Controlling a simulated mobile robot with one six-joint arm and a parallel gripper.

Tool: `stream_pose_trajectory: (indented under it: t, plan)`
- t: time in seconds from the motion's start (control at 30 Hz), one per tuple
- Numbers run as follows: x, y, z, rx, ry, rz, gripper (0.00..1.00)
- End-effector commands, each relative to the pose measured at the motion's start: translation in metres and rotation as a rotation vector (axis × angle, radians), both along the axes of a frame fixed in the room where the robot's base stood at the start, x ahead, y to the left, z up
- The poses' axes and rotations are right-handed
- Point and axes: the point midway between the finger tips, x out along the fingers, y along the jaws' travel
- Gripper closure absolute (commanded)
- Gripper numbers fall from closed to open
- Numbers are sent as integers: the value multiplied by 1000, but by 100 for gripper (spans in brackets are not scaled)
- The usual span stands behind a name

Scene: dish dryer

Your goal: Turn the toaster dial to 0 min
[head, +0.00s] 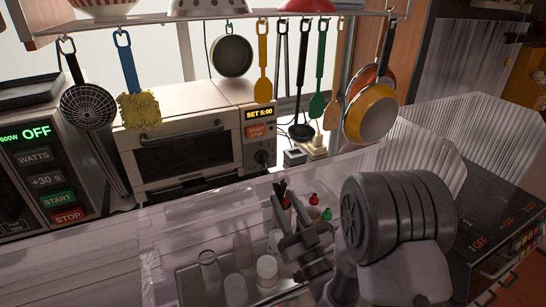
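The toaster oven (188,150) stands on the counter behind a clear panel, its dark glass door shut. Its display (259,114) reads "SET 5:00". Below the orange start/stop button (256,132) is the dark round dial (262,157) at the lower right of its front. The pointer on the dial is too small to read. My gripper (281,208) is below and to the right of the dial, apart from it, above the dish area. Its two fingers look spread with a gap between them, and I see nothing held.
A rail above carries hanging utensils and pans (370,112) in front of and beside the toaster. A microwave (45,165) showing "OFF" stands at left. Cups and small bottles (267,270) stand in a tray below my gripper. Ribbed clear panels (440,130) stand at right.

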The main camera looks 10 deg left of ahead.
Motion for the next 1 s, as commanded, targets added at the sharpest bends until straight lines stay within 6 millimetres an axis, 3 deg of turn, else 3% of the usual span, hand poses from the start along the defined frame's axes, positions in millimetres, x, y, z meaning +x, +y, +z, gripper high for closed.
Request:
stream_pose_trajectory:
  t: [0.2,0.4,0.83,0.87,1.0]
  plan:
    - [45,36,25,-1,-5,2,68]
    - [75,57,38,-1,-3,2,68]
    - [86,65,44,-2,-1,0,68]
    - [86,65,44,-2,-1,0,70]
    - [86,65,44,-3,-1,1,98]
